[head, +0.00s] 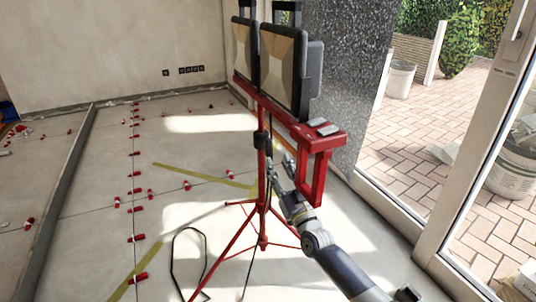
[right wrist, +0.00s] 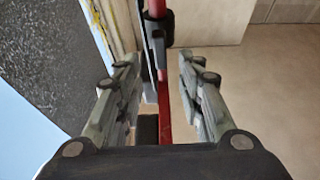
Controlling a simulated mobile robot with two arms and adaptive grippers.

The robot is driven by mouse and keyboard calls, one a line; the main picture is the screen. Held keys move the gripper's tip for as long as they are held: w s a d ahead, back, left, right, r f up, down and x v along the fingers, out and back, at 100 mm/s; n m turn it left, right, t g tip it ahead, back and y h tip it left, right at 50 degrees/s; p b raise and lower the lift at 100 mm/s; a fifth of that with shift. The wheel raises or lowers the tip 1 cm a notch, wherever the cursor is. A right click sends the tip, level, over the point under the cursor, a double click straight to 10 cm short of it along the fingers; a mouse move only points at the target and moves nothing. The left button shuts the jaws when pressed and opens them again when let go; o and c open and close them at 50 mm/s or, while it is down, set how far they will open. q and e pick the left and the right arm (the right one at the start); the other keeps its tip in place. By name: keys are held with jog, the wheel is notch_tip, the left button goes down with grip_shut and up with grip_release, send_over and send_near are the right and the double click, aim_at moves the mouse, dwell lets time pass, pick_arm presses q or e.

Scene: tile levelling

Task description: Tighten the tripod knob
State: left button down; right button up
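A red tripod (head: 240,240) stands on the tiled floor and carries two black work lights (head: 288,70). A black collar (head: 262,140) sits on its pole; in the right wrist view the collar (right wrist: 154,27) has a dark knob-like part (right wrist: 159,48) below it. My right gripper (head: 279,170) is at the pole just below the collar. In the right wrist view its two fingers (right wrist: 158,72) are spread, with the red pole and the dark part in the gap between them. Contact with the knob cannot be told. My left gripper is not in view.
A red bracket (head: 318,180) hangs from the light bar close to the right of my gripper. A black cable (head: 188,232) loops on the floor. Red levelling clips (head: 136,238) dot the tile joints. A glass door frame (head: 480,150) stands at the right.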

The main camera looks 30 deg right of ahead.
aim_at(269, 148)
jog(key=b+x, duration=0.2)
jog(key=x, duration=0.5)
jog(key=shift+w+f, duration=0.1)
jog(key=shift+f, duration=0.05)
grip_shut()
